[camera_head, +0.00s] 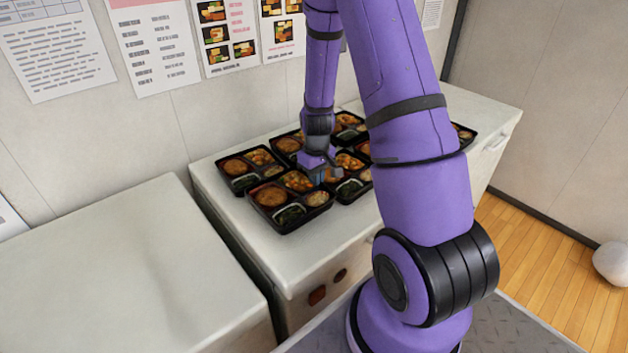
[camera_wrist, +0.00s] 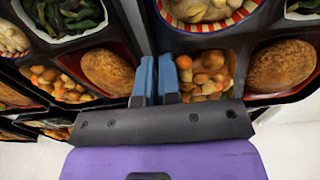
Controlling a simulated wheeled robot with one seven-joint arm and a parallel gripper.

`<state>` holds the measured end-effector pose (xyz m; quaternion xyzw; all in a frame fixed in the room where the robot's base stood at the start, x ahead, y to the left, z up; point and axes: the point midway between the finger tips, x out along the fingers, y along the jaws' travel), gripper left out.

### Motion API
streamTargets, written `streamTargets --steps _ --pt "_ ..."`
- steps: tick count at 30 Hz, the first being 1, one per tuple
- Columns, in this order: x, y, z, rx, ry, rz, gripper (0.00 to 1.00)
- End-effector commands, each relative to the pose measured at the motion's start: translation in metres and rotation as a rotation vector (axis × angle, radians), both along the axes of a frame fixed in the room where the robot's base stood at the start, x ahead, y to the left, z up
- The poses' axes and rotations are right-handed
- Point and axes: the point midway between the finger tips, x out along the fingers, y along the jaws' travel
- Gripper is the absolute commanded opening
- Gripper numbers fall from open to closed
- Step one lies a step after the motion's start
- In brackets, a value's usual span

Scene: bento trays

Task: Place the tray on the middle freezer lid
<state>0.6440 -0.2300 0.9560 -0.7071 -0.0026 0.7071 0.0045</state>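Several black bento trays sit close together on a white freezer lid (camera_head: 238,213). The front tray (camera_head: 283,229) holds a brown patty, mixed vegetables, greens and a striped cup. My gripper (camera_head: 325,176) points down at this tray's back right edge, beside a neighbouring tray (camera_head: 357,198). In the wrist view, its blue fingers (camera_wrist: 156,80) are close together around a thin dark tray wall. The wall seems to belong to the front tray, which shows there on the right (camera_wrist: 258,30). Whether it is lifted is unclear. My arm hides part of the lid and other trays.
Another freezer lid (camera_head: 115,260) at the left is bare, with a narrow gap between it and the tray-bearing one. Posters (camera_head: 152,45) hang on the wall behind. The right end of the lid (camera_head: 495,108) looks clear beyond the trays.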

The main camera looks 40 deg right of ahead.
Motion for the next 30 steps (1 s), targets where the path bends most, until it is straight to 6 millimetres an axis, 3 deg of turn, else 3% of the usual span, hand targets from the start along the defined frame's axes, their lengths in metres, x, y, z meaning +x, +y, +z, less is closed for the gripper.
streamTargets --steps 7,17,19,30 --pt "-0.008 0.001 -0.027 0.001 0.001 -0.001 0.00" --pt "-0.007 0.001 -0.030 0.000 0.000 -0.001 0.00" --pt "-0.007 0.001 -0.030 0.000 -0.001 -0.001 0.14" --pt "-0.007 0.001 -0.026 0.000 -0.001 -0.001 0.14"
